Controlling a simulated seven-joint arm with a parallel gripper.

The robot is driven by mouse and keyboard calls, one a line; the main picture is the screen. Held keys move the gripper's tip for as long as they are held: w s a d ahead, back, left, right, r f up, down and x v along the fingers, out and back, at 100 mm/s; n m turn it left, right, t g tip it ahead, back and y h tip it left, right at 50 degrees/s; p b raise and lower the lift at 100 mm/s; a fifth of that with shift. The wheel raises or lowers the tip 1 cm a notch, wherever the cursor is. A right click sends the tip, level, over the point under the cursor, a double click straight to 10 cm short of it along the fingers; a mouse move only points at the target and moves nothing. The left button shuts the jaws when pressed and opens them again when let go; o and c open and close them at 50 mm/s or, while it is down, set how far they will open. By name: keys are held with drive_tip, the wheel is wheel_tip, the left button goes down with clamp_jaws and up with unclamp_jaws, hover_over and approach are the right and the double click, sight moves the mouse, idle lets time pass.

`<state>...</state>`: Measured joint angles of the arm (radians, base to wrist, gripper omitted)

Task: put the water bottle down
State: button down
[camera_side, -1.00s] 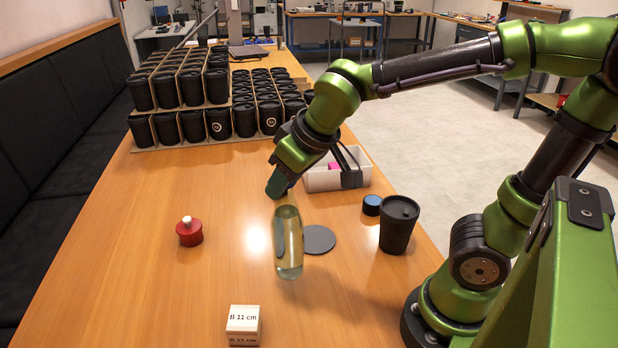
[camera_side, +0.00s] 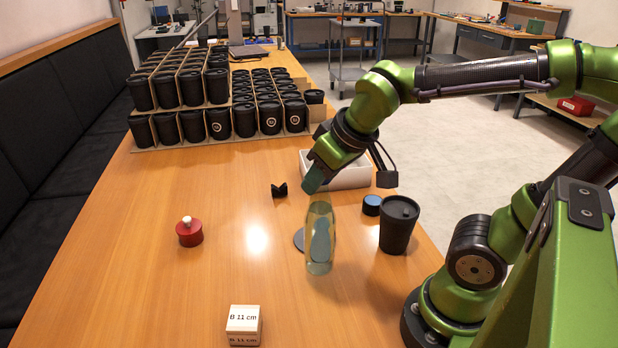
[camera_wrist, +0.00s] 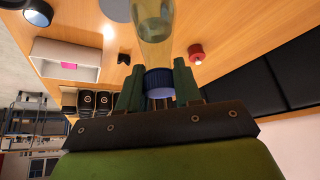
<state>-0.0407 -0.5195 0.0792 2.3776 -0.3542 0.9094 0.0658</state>
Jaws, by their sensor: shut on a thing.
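The clear water bottle (camera_side: 320,250) hangs upright, or nearly so, from my gripper (camera_side: 319,185) in the side view. My gripper is shut on the top of the bottle, at its blue cap (camera_wrist: 159,83), as the wrist view shows. The bottle (camera_wrist: 155,25) points away from the fingers there. In the side view the bottle overlaps a flat grey disc (camera_side: 298,239) on the table. I cannot tell exactly how far the bottle's base is above the wood. The disc also shows in the wrist view (camera_wrist: 115,9).
A black lidded cup (camera_side: 398,228) and a blue lid (camera_side: 371,205) stand right of the bottle. A red knobbed piece (camera_side: 190,234), a small black item (camera_side: 279,190) and a labelled block (camera_side: 244,322) are on the table (camera_side: 130,270). A white bin (camera_side: 345,177) is behind.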

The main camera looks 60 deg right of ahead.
drive_tip(key=w+d+f, duration=0.1)
drive_tip(key=w+d, duration=0.1)
drive_tip(key=w, duration=1.1)
drive_tip(key=w+d+f, duration=0.2)
drive_tip(key=w+d, duration=0.1)
drive_tip(key=w, duration=0.9)
drive_tip(key=shift+w+d+f, duration=0.2)
drive_tip(key=shift+w+d, duration=0.05)
drive_tip(key=shift+w, duration=0.1)
drive_tip(key=shift+f, duration=0.1)
drive_tip(key=c, duration=0.8)
unclamp_jaws()
drive_tip(key=shift+s+f, duration=0.1)
drive_tip(key=shift+f, duration=0.1)
